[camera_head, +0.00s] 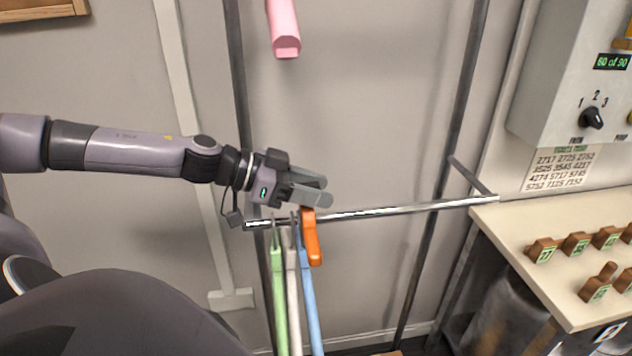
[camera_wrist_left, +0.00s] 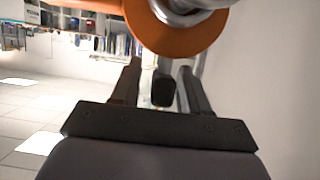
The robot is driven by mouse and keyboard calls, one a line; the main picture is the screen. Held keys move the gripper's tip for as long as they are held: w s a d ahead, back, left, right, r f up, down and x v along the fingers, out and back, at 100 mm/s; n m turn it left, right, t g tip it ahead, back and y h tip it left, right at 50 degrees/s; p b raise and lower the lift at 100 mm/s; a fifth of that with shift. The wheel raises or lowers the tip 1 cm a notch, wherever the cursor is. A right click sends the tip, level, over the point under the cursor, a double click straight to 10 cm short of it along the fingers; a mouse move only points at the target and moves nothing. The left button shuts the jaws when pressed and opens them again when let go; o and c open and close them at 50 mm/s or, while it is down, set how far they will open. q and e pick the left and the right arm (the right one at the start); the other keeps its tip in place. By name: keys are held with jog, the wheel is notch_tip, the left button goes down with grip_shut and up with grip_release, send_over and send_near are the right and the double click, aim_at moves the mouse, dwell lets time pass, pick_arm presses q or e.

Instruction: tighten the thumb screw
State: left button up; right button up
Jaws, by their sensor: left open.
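My left gripper (camera_head: 328,191) is open at the metal rail (camera_head: 400,209), just above an orange piece (camera_head: 311,238) that hangs down from it. In the left wrist view an orange round part (camera_wrist_left: 178,38) sits around the bright rail. Below it a short dark knob on a grey stem, which looks like the thumb screw (camera_wrist_left: 163,90), shows between the two fingers of my left gripper (camera_wrist_left: 158,72). I cannot tell whether the fingers touch it. In the head view the knob is hidden. My right gripper is not in view.
Green, white and blue hangers (camera_head: 279,300) hang close together just left of the orange piece. A pink bar (camera_head: 284,30) is above. A bench (camera_head: 500,235) with wooden tagged blocks and a grey control box (camera_head: 565,85) stand at right. The rail's right stretch is clear.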

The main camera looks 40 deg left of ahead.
pick_arm(q)
jog(key=shift+w+d+f, duration=0.1)
jog(key=shift+w, duration=0.05)
grip_shut()
